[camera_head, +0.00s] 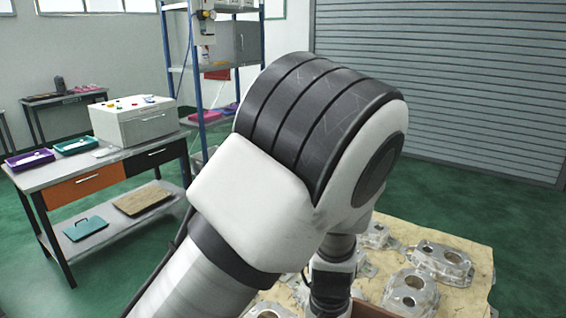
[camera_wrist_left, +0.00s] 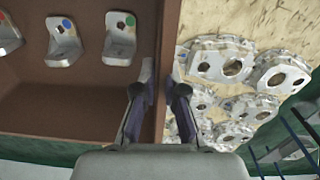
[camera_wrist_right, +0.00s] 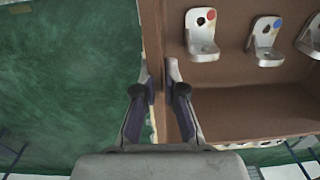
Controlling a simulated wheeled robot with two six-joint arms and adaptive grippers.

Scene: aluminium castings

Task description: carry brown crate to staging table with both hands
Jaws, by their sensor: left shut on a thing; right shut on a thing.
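The brown crate (camera_wrist_left: 70,95) shows in the left wrist view with metal brackets (camera_wrist_left: 120,38) inside, marked with coloured dots. The right wrist view shows the crate (camera_wrist_right: 245,105) and several such brackets (camera_wrist_right: 202,33) too. My left gripper (camera_wrist_left: 161,82) is shut on one side wall of the crate. My right gripper (camera_wrist_right: 161,80) is shut on another wall, with green floor outside it. In the head view my arm covers nearly all of the crate and both gripper tips. A grey-topped table (camera_head: 50,176) stands at the left; I cannot tell whether it is the staging table.
Several aluminium castings (camera_head: 440,262) lie on a tan surface (camera_head: 478,246), close beside the crate in the left wrist view (camera_wrist_left: 215,60). The left table bears a grey box (camera_head: 135,122), a purple tray (camera_head: 30,160) and a green tray (camera_head: 77,146). Green floor (camera_head: 470,200) lies open before the shutter.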

